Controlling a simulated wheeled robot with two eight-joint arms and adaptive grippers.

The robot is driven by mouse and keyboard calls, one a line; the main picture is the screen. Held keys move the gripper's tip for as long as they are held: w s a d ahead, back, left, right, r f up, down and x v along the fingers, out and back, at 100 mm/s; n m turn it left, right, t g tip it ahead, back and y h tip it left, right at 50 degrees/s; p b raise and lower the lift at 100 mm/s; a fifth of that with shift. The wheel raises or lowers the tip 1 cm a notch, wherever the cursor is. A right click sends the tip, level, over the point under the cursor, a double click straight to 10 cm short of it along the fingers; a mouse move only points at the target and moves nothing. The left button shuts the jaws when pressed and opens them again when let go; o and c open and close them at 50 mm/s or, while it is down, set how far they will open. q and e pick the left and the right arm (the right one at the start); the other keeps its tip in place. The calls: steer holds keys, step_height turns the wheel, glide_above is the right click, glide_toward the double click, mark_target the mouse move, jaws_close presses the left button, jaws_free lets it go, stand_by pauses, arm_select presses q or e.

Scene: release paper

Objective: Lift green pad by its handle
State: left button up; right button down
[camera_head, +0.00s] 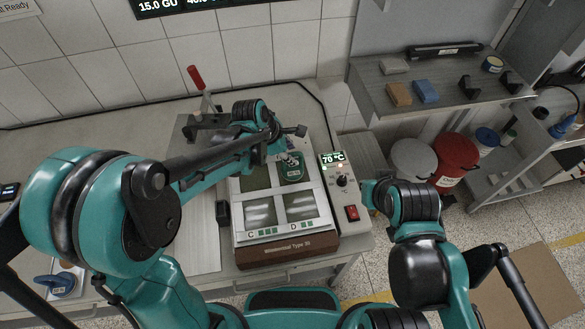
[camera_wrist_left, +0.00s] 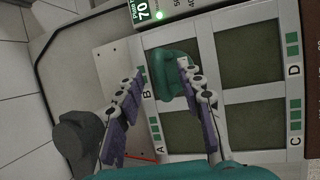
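The green pad (camera_head: 292,172) lies on the far right window of the heating plate, at the window marked B. It also shows in the left wrist view (camera_wrist_left: 176,84), with a raised green part that looks like its handle. My left gripper (camera_head: 286,156) is over the pad. In the left wrist view my left gripper (camera_wrist_left: 163,71) is open, its fingertips apart on either side of part of the pad. The right fingertip overlaps the pad in the picture; I cannot tell if it touches. My right gripper is outside both views.
The plate (camera_head: 325,205) has windows marked A to D; C and D are bare. A control box (camera_head: 346,195) reading 70 °C stands to its right. A red-handled lever (camera_head: 196,78) rises behind left. A shelf (camera_head: 440,101) holds small blocks at the far right.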

arm_select(q)
steer(key=shift+x, duration=0.95)
jaws_close()
steer(key=shift+r, duration=0.1)
